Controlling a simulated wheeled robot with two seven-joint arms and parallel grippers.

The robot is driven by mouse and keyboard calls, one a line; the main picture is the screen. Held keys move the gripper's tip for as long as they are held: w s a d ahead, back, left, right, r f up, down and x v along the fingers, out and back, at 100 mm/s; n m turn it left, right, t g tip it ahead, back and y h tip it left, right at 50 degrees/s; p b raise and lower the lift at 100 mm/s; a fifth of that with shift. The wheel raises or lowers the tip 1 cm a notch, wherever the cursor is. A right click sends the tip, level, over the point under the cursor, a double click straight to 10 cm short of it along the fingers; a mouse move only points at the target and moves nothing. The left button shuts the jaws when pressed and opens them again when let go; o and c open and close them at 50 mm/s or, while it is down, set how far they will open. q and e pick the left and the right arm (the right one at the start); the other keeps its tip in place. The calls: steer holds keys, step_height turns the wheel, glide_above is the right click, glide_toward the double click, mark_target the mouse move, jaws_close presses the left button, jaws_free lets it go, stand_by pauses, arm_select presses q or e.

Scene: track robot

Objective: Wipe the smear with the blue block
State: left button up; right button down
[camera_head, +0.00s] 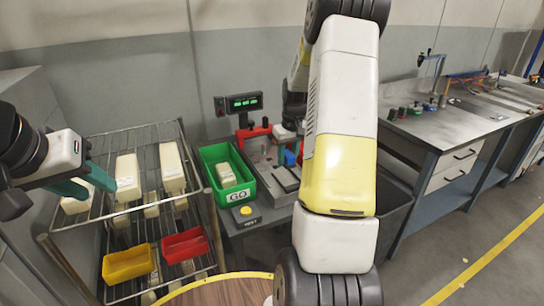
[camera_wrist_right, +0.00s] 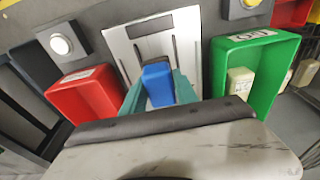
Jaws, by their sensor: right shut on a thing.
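The blue block (camera_wrist_right: 158,84) is between the teal fingers of my right gripper (camera_wrist_right: 160,92) in the right wrist view, in front of a pale metal plate (camera_wrist_right: 186,42). I cannot tell whether the block touches the plate. In the head view a bit of blue, likely the block (camera_head: 290,158), shows beside my right arm, which hides most of that gripper. I cannot make out the smear in either view. My left gripper (camera_head: 86,184) is at the left over the wire rack, with its teal fingers apart and nothing seen between them.
A green tray marked GO (camera_head: 222,171) holds pale blocks, left of the plate. A red tray (camera_wrist_right: 86,96) lies on the plate's other side. A wire rack (camera_head: 104,223) with boxes and bins stands left. A display (camera_head: 244,103) stands behind. A workbench (camera_head: 440,124) is at right.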

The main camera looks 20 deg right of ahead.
steer(key=shift+r, duration=1)
steer(key=shift+w, duration=0.1)
